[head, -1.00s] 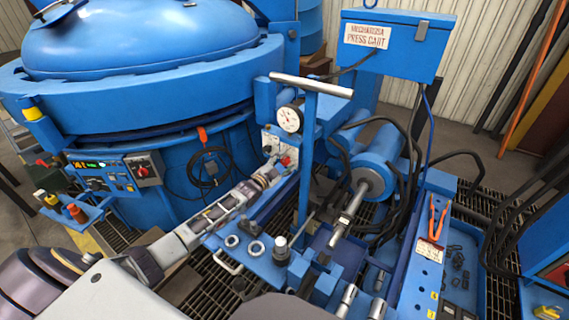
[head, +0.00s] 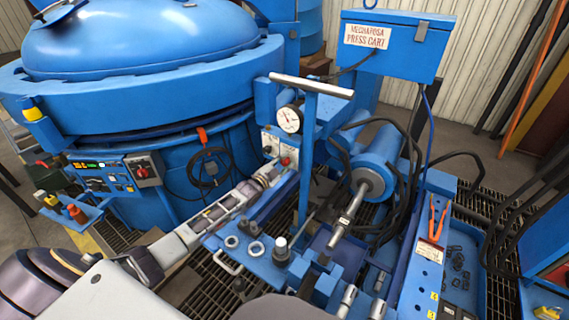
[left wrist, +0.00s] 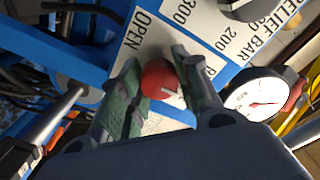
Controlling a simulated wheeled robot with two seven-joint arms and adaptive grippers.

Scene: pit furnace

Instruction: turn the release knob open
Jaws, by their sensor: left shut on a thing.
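The release knob is a small round red knob with a white mark, seen in the left wrist view (left wrist: 160,77) and on the white panel in the head view (head: 286,161). My left gripper (left wrist: 160,88) has its two green-padded fingers on either side of the knob, shut on it. In the head view the left gripper (head: 275,168) reaches the panel from the lower left. The label plate (left wrist: 205,45) around the knob reads "OPEN", "RELIEF BAR", "300" and "200". The knob's white mark points to the lower right in the wrist view. My right gripper does not show.
A pressure gauge (head: 290,119) sits just above the panel; it is close beside the fingers in the wrist view (left wrist: 262,95). A T-handled post (head: 312,90) stands right of the panel. The large blue furnace (head: 140,90) stands to the left. Black hoses (head: 408,185) hang at the right.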

